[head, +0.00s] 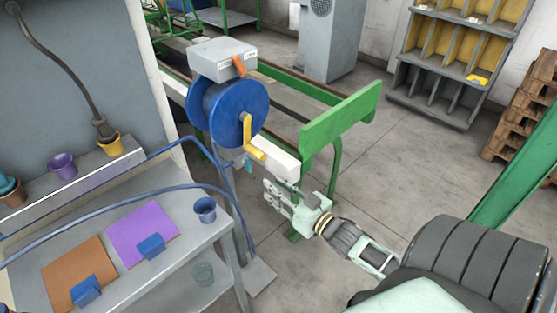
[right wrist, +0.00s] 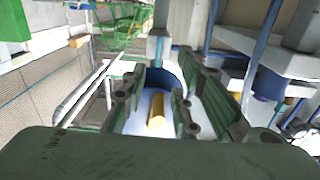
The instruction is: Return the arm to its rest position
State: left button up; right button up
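My right gripper (head: 272,196) is in the middle of the head view, in front of the blue reel and over the floor. Its fingers are spread apart, and I see nothing held between them. In the right wrist view the open fingers (right wrist: 160,88) frame part of the blue reel (right wrist: 165,76) and its yellow handle (right wrist: 156,110), which lie beyond them. The head view also shows the blue reel (head: 228,108) with its yellow crank handle (head: 249,138), apart from the gripper. My left gripper does not show in either view.
A grey bench (head: 190,254) at left carries a purple mat (head: 141,224), an orange mat (head: 66,272), blue blocks and a blue cup (head: 205,210). A green frame (head: 340,118) stands close behind my right gripper. Open floor (head: 410,165) lies to the right.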

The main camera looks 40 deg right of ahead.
jog(key=shift+s, duration=0.2)
dwell(0.4)
jog(key=s+a+f+g+h, duration=0.1)
jog(key=s+f+g, duration=0.3)
jog(key=f, duration=0.7)
jog(key=s+a+f+g+h, duration=0.1)
jog(key=s+f+g, duration=0.1)
jog(key=s+f, duration=0.65)
jog(key=s+a+f+g, duration=0.1)
jog(key=s+f+g, duration=0.2)
jog(key=f, duration=1.1)
jog(key=s+a+f+g, duration=0.2)
jog(key=s+a+f, duration=0.2)
jog(key=s, duration=0.4)
jog(key=s+a+f+n+g, duration=0.1)
jog(key=s+a+f+g, duration=0.2)
jog(key=s, duration=0.6)
jog(key=s+a+f+g, duration=0.3)
jog(key=s+a+f, duration=0.1)
jog(key=s+f, duration=0.3)
jog(key=shift+s+a+f+n, duration=0.25)
jog(key=shift+s+a+n, duration=0.15)
jog(key=shift+s, duration=0.4)
